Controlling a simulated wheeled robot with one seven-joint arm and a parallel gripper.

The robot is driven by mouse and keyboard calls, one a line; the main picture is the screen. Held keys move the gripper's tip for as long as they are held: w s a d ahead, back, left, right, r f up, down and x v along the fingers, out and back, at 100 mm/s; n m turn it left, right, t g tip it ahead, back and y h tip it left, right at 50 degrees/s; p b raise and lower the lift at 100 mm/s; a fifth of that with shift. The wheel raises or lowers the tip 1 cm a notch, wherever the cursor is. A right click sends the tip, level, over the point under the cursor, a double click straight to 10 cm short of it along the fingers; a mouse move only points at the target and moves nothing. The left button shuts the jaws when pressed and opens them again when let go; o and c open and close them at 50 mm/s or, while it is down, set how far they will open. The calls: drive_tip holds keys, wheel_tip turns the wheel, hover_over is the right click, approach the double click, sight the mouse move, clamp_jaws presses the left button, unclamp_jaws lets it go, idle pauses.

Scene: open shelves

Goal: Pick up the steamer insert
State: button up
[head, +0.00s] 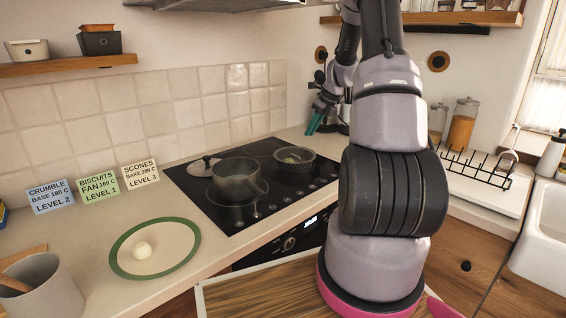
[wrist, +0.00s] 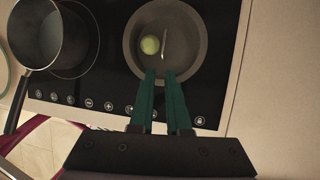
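A round grey shallow vessel (head: 294,161) stands on the right part of the black hob. It may be the steamer insert, but I cannot tell for sure. In the wrist view the vessel (wrist: 200,62) holds a pale green ball (wrist: 150,45) and a thin light strip (wrist: 165,42). My gripper (head: 316,120) shows small in the head view, beyond the vessel. In the wrist view my gripper (wrist: 160,74) has two green fingers apart with an empty gap, overlapping the vessel's near rim. Whether they touch it is unclear.
A deeper grey pot (head: 238,182) with a handle stands left of the vessel, with a lid (head: 205,165) behind it. A green-rimmed plate (head: 122,252) lies front left. A wire rack (head: 474,166) and jars (head: 462,122) stand at right.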

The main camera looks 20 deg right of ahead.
drive_tip(key=shift+m, duration=0.3)
drive_tip(key=shift+d+x, duration=0.2)
drive_tip(key=shift+x, duration=2.8)
drive_tip(key=shift+d+x, duration=0.2)
drive_tip(key=shift+x, duration=2.8)
drive_tip(key=shift+s+f, duration=0.1)
drive_tip(key=shift+s, duration=0.05)
clamp_jaws()
wheel_tip(320, 180, up, 10)
drive_tip(key=shift+a, duration=0.1)
